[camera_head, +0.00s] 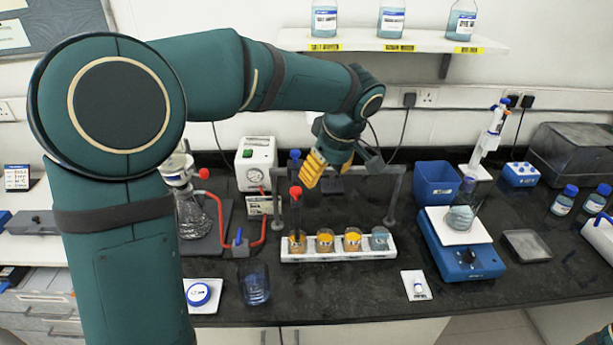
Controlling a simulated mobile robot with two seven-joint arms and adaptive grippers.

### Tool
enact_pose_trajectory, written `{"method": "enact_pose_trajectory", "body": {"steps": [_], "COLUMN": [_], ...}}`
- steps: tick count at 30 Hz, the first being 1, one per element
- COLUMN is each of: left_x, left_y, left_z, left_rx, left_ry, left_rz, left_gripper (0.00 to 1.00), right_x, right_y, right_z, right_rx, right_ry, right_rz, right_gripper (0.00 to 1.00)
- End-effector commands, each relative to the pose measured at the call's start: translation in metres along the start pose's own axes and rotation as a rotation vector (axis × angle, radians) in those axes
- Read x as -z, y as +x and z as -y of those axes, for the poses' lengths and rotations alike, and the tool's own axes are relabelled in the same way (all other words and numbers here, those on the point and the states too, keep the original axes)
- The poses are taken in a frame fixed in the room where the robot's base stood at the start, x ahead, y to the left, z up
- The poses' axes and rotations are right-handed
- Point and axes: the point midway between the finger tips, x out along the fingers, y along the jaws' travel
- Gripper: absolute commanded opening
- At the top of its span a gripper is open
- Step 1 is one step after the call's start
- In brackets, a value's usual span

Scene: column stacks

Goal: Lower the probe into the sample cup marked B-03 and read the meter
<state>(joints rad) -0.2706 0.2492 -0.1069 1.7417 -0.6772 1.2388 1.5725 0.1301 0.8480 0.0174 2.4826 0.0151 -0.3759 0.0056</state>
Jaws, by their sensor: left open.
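A white rack (338,255) holds a row of small cups on the dark bench. The leftmost cup (298,246), the second cup (325,243) and the third cup (352,243) look orange; the right cup (379,241) looks bluish. Their markings are too small to read, so I cannot tell which is B-03. A dark, red-topped rod (295,205), possibly the probe, stands upright at the leftmost cup. My left gripper (310,181), with yellow fingers, is open above and behind the rack, apart from the cups. A white box with a round dial (254,176) stands behind left; its reading is illegible.
A grey frame (396,195) stands behind the rack. Left are a flask (192,212) and red tubing (224,218). A glass beaker (255,285) stands in front. Right are a blue balance (462,258) bearing a flask, and a blue bin (436,184).

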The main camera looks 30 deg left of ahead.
Motion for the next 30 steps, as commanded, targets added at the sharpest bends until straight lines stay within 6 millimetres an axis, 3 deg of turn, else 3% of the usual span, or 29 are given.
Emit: {"method": "enact_pose_trajectory", "body": {"steps": [1, 3, 8, 14, 24, 30], "left_x": [0.012, 0.022, 0.029, 0.031, 0.035, 0.037], "left_y": [-0.017, -0.031, -0.035, -0.005, 0.061, 0.088], "left_z": [0.006, 0.013, 0.02, 0.021, 0.024, 0.024], "left_rx": [0.007, 0.02, 0.036, 0.039, 0.039, 0.037], "left_ry": [-0.058, -0.118, -0.168, -0.166, -0.162, -0.164], "left_rz": [-0.028, -0.055, -0.074, -0.073, -0.072, -0.072], "left_gripper": [0.59, 0.59, 0.59, 0.59, 0.59, 0.59], "right_x": [0.0, 0.0, 0.0, 0.0, -0.001, -0.003], "right_y": [-0.001, -0.002, -0.001, 0.003, 0.009, 0.01], "right_z": [0.0, 0.001, 0.0, -0.001, -0.003, -0.004], "right_rx": [0.0, 0.0, 0.0, -0.001, -0.002, -0.001], "right_ry": [0.0, 0.001, 0.001, 0.001, 0.0, -0.001], "right_rz": [0.0, -0.001, -0.001, -0.001, 0.001, 0.003], "right_gripper": [0.56, 0.56, 0.56, 0.56, 0.56, 0.56]}}
